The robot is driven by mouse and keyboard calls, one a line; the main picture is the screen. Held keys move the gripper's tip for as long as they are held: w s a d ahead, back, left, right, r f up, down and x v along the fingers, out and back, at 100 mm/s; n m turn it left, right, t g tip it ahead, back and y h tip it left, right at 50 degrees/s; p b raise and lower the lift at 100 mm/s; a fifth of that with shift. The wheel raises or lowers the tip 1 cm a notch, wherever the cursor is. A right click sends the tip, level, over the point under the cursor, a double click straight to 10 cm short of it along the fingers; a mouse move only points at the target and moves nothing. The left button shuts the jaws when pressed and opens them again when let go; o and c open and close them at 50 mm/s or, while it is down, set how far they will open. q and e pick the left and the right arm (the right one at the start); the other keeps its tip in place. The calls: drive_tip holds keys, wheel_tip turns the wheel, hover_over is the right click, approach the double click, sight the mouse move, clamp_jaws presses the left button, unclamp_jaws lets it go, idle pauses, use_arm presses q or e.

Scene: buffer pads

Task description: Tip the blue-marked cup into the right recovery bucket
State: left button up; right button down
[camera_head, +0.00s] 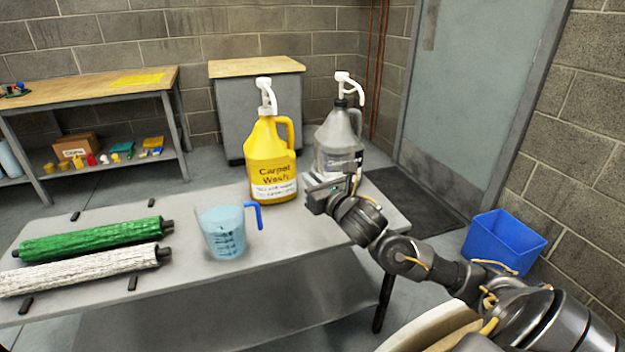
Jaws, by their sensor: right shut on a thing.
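A clear measuring cup with a blue handle (224,232) stands upright on the grey table (290,238), with bluish contents and dark markings; I take it to be the blue-marked cup. My right gripper (322,190) is to its right, apart from it, in front of the grey jug. It is shut on a small pale thing, mostly hidden by the jaws, that I cannot identify. A blue open bin (503,243) stands on the floor at the right; I cannot tell whether it is the right recovery bucket. My left gripper is not in view.
A yellow carpet wash jug (270,160) and a grey jug (336,140), both with white pumps, stand at the table's back. Green (88,238) and white (82,270) rollers lie at the left. A workbench (90,90) and cabinet (257,110) stand behind.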

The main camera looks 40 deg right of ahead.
idle(0.4)
drive_tip(key=s+a+f+n+g+y, duration=0.1)
drive_tip(key=s+a+f+n+y, duration=0.1)
drive_tip(key=s+a+y, duration=0.3)
drive_tip(key=s+a+f+n+g+y, duration=0.1)
drive_tip(key=s+a+f+n+y, duration=0.1)
drive_tip(key=s+a+n+y, duration=0.2)
drive_tip(key=s+a+y, duration=0.1)
drive_tip(key=s+a, duration=0.2)
drive_tip(key=a, duration=0.5)
drive_tip(key=shift+s+a+f+n+y, duration=0.25)
drive_tip(key=shift+s+f+n+y, duration=0.05)
drive_tip(key=shift+n, duration=0.1)
drive_tip(key=shift+a, duration=0.1)
